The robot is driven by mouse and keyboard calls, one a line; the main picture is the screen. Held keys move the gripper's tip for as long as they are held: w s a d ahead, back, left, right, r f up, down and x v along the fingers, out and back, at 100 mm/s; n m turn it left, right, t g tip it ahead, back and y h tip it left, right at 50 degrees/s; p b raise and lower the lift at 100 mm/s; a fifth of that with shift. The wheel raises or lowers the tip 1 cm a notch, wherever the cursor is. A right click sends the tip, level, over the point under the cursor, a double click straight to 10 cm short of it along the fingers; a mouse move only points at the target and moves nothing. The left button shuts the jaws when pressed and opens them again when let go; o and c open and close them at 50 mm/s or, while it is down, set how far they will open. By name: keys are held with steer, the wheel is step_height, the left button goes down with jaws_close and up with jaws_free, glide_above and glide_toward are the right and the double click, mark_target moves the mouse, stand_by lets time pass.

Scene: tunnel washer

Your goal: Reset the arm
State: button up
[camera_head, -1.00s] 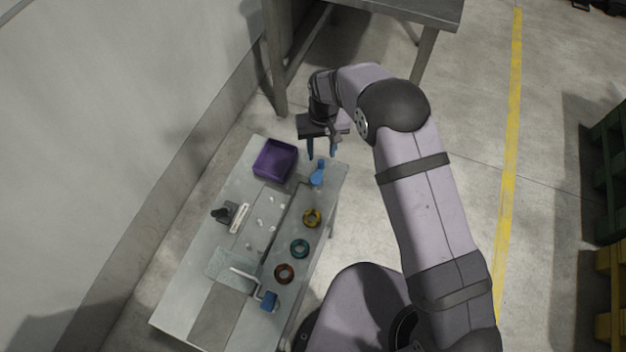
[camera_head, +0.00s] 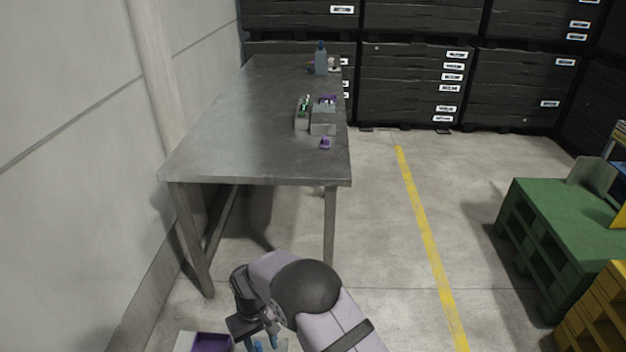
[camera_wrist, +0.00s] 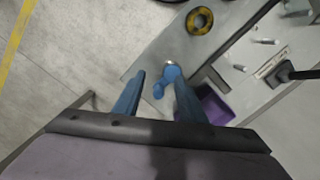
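My arm reaches up from the bottom of the head view, with my gripper (camera_head: 265,342) low in the picture near the purple bin. In the wrist view my gripper (camera_wrist: 158,85) has its two blue fingers apart, with nothing held between them. A blue object (camera_wrist: 171,74) stands on the low table beyond the fingertips, close to the right finger in the picture. Its lower part is partly hidden.
The purple bin (camera_head: 212,342) shows at the bottom edge; the low table (camera_wrist: 205,50) holds a yellow-black ring (camera_wrist: 199,20) and small parts. A steel table (camera_head: 235,120) stands ahead, with boxes and a bottle. Green pallets (camera_head: 560,230) stand right; the floor between is clear.

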steer(key=s+d+f+g+h, duration=0.1)
steer(key=s+d+f+g, duration=0.1)
steer(key=s+d, duration=0.45)
steer(key=s+d+r+g, duration=0.1)
steer(key=s+d+r, duration=0.6)
steer(key=s+d, duration=0.35)
steer(key=s+d+r+m, duration=0.3)
steer(key=d+r+m, duration=0.1)
steer(key=d+r, duration=0.35)
steer(key=w+d+r+m+t+y, duration=0.2)
steer(key=w+d+r+m+t, duration=0.15)
steer(key=w+d+r, duration=0.2)
step_height(320, 180, down, 32)
steer(key=b, duration=3.1)
steer(key=shift+s, duration=0.2)
steer(key=shift+d+n, duration=0.1)
steer(key=shift+n, duration=0.15)
